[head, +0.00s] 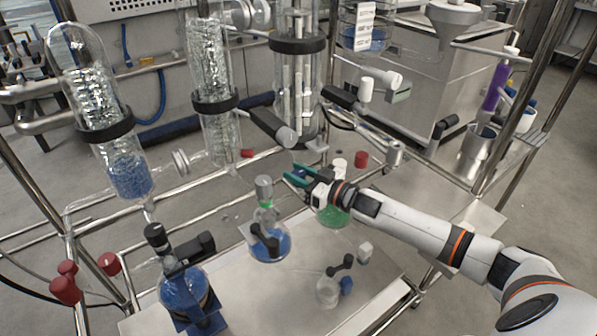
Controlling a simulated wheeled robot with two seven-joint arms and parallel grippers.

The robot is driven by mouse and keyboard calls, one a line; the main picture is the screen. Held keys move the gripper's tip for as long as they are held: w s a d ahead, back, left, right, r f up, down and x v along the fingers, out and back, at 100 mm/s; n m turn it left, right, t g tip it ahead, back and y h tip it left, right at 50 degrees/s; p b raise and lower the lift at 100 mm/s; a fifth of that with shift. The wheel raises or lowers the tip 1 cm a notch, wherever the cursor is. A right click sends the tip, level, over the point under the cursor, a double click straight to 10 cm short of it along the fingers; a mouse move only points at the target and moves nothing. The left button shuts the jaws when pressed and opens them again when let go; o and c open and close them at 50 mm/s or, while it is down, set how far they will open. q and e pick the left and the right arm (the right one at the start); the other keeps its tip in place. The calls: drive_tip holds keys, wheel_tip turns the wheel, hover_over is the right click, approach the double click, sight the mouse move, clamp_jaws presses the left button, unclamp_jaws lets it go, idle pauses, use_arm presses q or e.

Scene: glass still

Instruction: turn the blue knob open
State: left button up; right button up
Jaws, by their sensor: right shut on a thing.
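My right gripper (293,175) reaches in from the right with its teal fingers at the middle of the glass still, just below the large clear column (297,85). It is shut on a small part there, which fits the blue knob. The knob is mostly hidden between the fingers, so I cannot make out its angle. My left gripper is not in view.
A flask with blue liquid (270,246) stands left of the gripper, and a green-filled vessel (333,215) sits right below it. A blue bottle (182,287) is at the front left. Red knobs (66,288) sit on the frame at the left. The steel table (440,205) is clear at the right.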

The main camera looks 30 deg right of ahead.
drive_tip(key=o, duration=1)
drive_tip(key=shift+s+d+f, duration=0.1)
drive_tip(key=shift+s+d, duration=0.1)
drive_tip(key=shift+s, duration=0.2)
drive_tip(key=v, duration=1.1)
